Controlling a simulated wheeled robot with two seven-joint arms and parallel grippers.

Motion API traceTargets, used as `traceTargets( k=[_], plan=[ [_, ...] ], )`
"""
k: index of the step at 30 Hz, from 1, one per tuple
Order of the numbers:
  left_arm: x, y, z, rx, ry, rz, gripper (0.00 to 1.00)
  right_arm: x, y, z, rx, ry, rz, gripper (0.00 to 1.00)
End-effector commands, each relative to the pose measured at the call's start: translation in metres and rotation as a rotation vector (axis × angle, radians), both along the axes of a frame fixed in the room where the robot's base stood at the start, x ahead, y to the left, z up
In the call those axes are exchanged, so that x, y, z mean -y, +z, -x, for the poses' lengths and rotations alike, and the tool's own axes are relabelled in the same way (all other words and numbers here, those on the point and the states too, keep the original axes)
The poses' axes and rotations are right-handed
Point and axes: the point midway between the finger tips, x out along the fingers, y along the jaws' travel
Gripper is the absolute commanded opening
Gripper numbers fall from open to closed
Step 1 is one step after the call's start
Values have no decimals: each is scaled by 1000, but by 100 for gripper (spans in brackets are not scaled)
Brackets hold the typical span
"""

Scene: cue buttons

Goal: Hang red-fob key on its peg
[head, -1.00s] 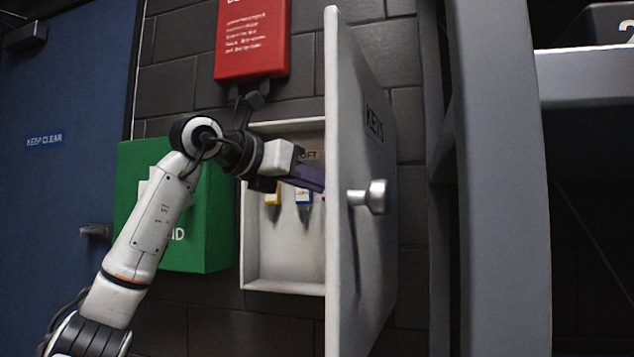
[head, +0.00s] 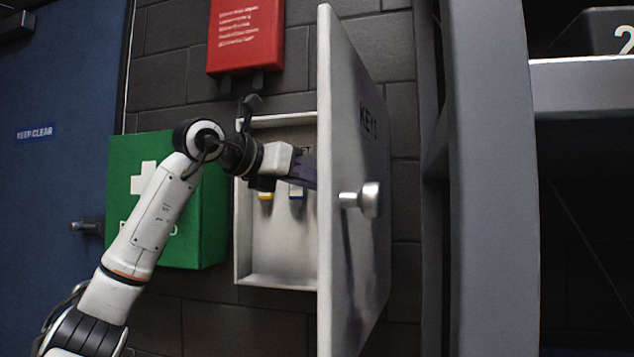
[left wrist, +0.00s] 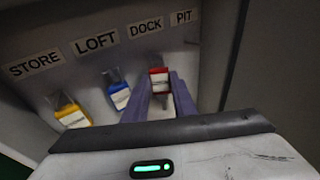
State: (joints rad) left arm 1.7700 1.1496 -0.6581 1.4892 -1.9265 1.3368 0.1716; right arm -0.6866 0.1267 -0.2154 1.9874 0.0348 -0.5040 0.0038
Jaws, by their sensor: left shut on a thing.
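The red-fob key (left wrist: 158,80) is between the purple fingers of my left gripper (left wrist: 165,84), which is shut on it. It is in front of the cabinet's back panel, below the DOCK label (left wrist: 146,31) and PIT label (left wrist: 183,17). The peg behind it is hidden, so I cannot tell whether the key touches one. In the head view my left gripper (head: 304,171) reaches into the key cabinet (head: 277,282), its fingertips hidden behind the open door. My right gripper is not in view.
The yellow-fob key (left wrist: 72,112) hangs below STORE and the blue-fob key (left wrist: 119,95) below LOFT. The open cabinet door (head: 352,240) stands close to the right of my left gripper. A green box (head: 208,215) and red box (head: 245,38) are on the wall.

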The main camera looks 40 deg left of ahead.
Motion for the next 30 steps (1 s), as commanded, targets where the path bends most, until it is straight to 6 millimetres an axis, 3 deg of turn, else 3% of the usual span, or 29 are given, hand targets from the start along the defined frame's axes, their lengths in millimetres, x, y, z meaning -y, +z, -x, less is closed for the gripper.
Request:
traceTargets(
  k=[5,6,9,23,30],
  plan=[
    [0,-1,0,-4,0,0,3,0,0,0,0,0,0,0],
    [0,-1,0,-4,0,0,31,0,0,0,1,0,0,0],
    [0,-1,0,-3,1,0,46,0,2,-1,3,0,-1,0],
    [-4,1,2,4,8,0,46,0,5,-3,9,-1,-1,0],
    [-2,9,36,3,4,-1,46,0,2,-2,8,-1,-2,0]
  ],
)
